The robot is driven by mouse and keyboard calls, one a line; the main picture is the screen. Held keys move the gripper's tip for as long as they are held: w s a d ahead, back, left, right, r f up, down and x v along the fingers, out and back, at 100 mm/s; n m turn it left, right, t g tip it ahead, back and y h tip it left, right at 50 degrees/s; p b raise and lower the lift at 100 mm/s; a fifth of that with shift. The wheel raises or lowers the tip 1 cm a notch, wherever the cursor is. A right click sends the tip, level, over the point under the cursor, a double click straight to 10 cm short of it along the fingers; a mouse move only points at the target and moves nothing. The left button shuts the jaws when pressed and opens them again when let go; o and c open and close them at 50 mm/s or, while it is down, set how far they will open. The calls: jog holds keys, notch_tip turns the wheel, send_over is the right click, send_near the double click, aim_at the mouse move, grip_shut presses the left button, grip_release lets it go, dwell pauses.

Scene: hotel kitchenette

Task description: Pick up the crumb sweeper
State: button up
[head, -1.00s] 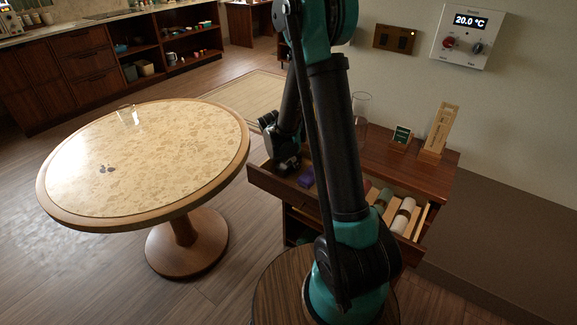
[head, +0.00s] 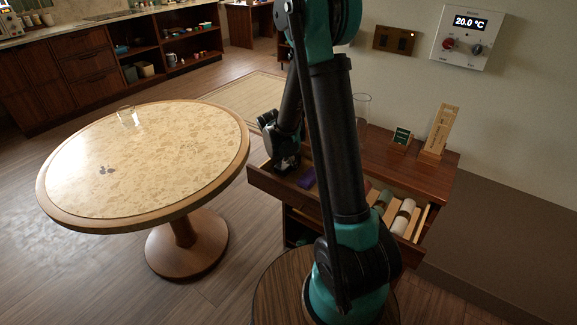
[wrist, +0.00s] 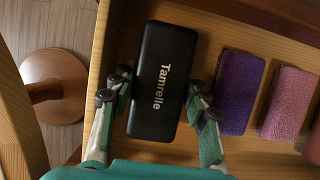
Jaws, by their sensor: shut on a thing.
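The crumb sweeper, a black rounded block with white "Tamrelle" lettering (wrist: 163,75), is between the fingers of my gripper (wrist: 158,98) in the wrist view. The fingers touch its long sides and are shut on it. It is in or just over the open wooden drawer (head: 285,190); I cannot tell whether it is clear of the drawer floor. In the head view my gripper (head: 284,165) is at the drawer's left end, and the sweeper cannot be made out there.
A purple sponge-like block (wrist: 240,90) lies close to the right of the sweeper, with a pink one (wrist: 287,103) beyond. Rolled cloths (head: 403,216) lie at the drawer's right. A glass (head: 361,108) and signs stand on the cabinet top. A round table (head: 150,160) stands left.

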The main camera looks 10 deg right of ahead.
aim_at(288, 161)
notch_tip(288, 161, up, 11)
jog(key=shift+f, duration=0.1)
jog(key=s+a, duration=1.4)
jog(key=o, duration=0.6)
jog(key=shift+c, duration=0.2)
jog(key=c, duration=0.3)
jog(key=shift+c, duration=0.2)
